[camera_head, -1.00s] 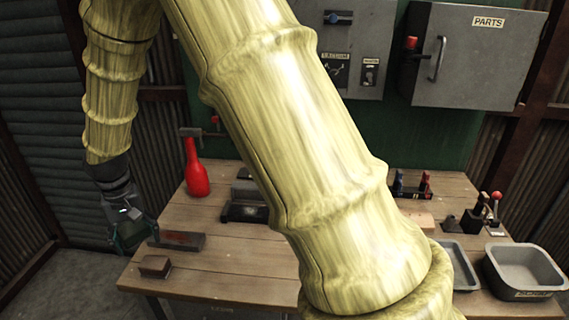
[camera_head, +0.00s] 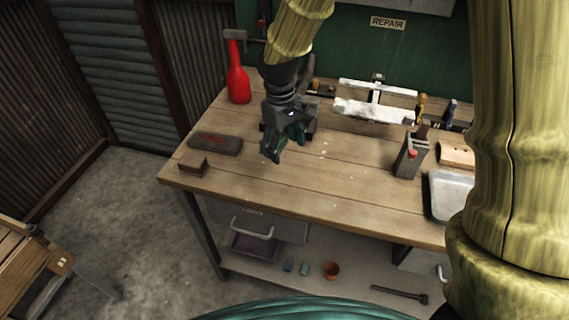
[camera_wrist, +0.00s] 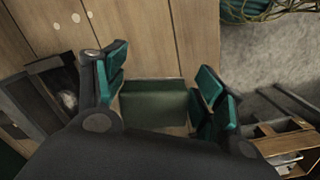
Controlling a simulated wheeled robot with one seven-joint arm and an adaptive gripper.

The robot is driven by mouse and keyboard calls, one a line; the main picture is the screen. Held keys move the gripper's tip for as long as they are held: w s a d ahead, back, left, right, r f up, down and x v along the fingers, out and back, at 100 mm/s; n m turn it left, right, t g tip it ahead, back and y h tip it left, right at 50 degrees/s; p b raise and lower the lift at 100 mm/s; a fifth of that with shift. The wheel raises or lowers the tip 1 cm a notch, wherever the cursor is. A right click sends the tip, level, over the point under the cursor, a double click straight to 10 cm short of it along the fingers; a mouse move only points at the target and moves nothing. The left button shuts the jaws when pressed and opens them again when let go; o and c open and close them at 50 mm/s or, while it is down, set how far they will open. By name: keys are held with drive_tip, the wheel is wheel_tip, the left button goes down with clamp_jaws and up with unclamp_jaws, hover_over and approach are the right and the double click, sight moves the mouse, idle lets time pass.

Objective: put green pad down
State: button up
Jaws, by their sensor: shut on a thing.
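In the wrist view the green pad (camera_wrist: 153,103) is a dark green block between the two teal-padded fingers of my gripper (camera_wrist: 162,85). My gripper is shut on it, and its near side is partly hidden by the gripper body. In the head view my gripper (camera_head: 284,142) hangs fingers down over the left half of the wooden workbench (camera_head: 300,190). The pad is hard to make out there from the teal fingers. I cannot tell whether the pad touches the bench top.
A dark flat block (camera_head: 215,144) and a small brown block (camera_head: 193,164) lie left of my gripper. A red bottle (camera_head: 238,85) stands behind them. The front middle planks are clear.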

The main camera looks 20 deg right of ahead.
drive_tip(key=s+f+n, duration=0.1)
drive_tip(key=s+n, duration=0.2)
drive_tip(key=s+f+n+h+b, duration=0.1)
drive_tip(key=s+n, duration=0.2)
drive_tip(key=n, duration=0.1)
drive_tip(key=s+f+n, duration=0.1)
drive_tip(key=s+n, duration=0.3)
drive_tip(key=shift+s+d+t+b, duration=0.1)
drive_tip(key=shift+d+t+b, duration=0.25)
drive_tip(key=shift+d+t, duration=0.05)
drive_tip(key=w+d+p, duration=0.1)
drive_tip(key=w, duration=0.4)
drive_tip(key=w+d+f+p, duration=0.1)
drive_tip(key=w+p, duration=0.1)
drive_tip(key=w, duration=0.3)
drive_tip(key=w+d+p, duration=0.1)
drive_tip(key=w, duration=0.4)
drive_tip(key=shift+w+f+p, duration=0.15)
drive_tip(key=shift+f+p, duration=0.05)
drive_tip(key=shift+p, duration=0.15)
drive_tip(key=shift+f+p, duration=0.65)
drive_tip(key=shift+f, duration=1.2)
drive_tip(key=shift+n, duration=0.3)
drive_tip(key=o, duration=1.4)
drive_tip(key=shift+f, duration=0.1)
drive_tip(key=shift+c, duration=0.2)
wheel_tip(320, 180, up, 12)
drive_tip(key=a+b, duration=0.2)
